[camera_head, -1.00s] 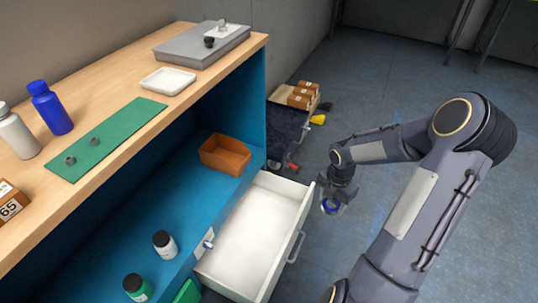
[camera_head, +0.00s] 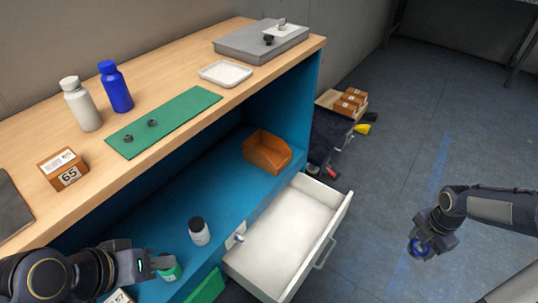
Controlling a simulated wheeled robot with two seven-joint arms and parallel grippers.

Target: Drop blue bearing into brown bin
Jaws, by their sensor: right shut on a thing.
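The blue bearing (camera_head: 413,248) is a small ring held in my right gripper (camera_head: 422,246), at the right, over the floor and away from the shelf unit. The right gripper is shut on it. The brown bin (camera_head: 254,154) is an open orange-brown box on the blue lower shelf, near its right end. My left gripper (camera_head: 160,264) is at the lower left, in front of the blue shelf and beside a green-capped bottle (camera_head: 170,274), which it partly covers. Its fingers are too small and dark to tell open from shut.
An open white drawer (camera_head: 285,235) juts out below the bin. A black-capped bottle (camera_head: 199,234) stands on the blue shelf (camera_head: 225,190). The wooden top holds a green mat (camera_head: 185,115), bottles and a white tray (camera_head: 225,74). A dark cart (camera_head: 328,135) stands behind the drawer.

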